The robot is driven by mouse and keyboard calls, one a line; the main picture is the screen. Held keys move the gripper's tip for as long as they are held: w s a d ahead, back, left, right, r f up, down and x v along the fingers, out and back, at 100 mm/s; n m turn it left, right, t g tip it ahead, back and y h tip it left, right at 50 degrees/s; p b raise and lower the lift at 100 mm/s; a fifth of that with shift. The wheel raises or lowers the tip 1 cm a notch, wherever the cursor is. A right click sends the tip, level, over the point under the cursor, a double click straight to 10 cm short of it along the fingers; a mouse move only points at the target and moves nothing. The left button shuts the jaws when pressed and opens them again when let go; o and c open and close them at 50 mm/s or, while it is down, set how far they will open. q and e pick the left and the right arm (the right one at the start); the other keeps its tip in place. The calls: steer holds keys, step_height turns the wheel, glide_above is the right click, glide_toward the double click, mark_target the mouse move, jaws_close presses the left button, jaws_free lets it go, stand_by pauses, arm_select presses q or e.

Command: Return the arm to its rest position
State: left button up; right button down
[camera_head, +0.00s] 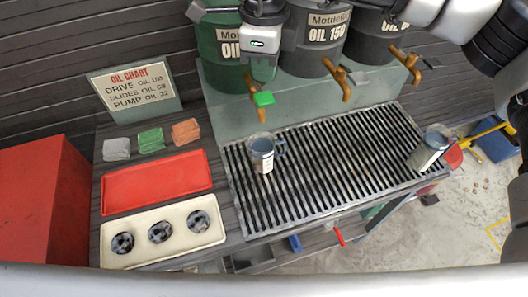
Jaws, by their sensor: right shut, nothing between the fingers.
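My right gripper (258,78) shows at the top, a white and black body with a small label, in front of the green oil drum (222,35). It points down and is shut, with nothing visible in it. It is above the green-handled tap (262,99), and looks apart from the mug below. My right arm (488,50) shows at the upper right and along the right edge. The link between it and the gripper is out of frame. My left gripper is not in view.
A labelled mug (262,155) stands on the slatted grate (330,165); another mug (430,150) stands at its right end. Two dark drums (315,40) (375,35) have taps below. Left are an oil chart (132,88), folded cloths (150,140), a red tray (155,182) and a cream tray (140,228).

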steer(key=shift+r, duration=0.65)
